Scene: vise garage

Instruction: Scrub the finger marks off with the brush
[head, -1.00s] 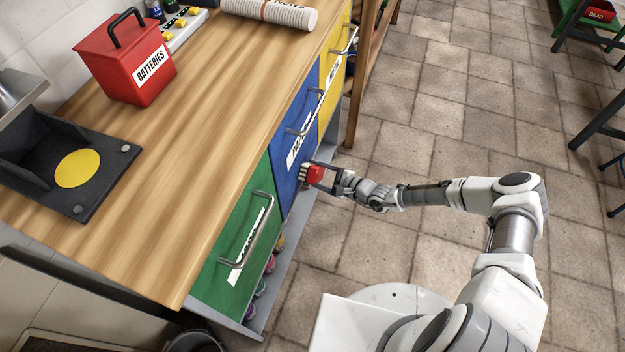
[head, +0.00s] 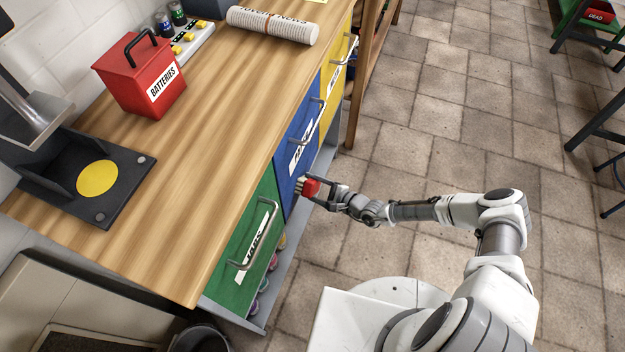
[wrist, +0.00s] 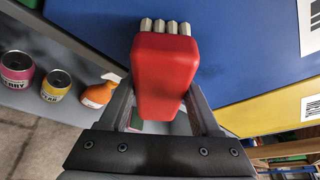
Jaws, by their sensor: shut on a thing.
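My gripper (head: 326,195) is shut on a red brush (head: 311,187) with pale bristles. The brush also shows in the wrist view (wrist: 165,75), between the two fingers, bristle tufts pointing at the blue drawer front (head: 300,130). In the head view the bristles are at the lower part of the blue front, near its edge with the green front (head: 232,276). The bristles look touching or nearly touching the blue face; I cannot tell which.
The wooden bench top (head: 215,130) carries a red batteries box (head: 140,75), a rolled newspaper (head: 272,25) and a black tray with a yellow disc (head: 97,178). Bar handles stick out from the drawers. Cans and an orange bottle (wrist: 98,95) stand on a low shelf.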

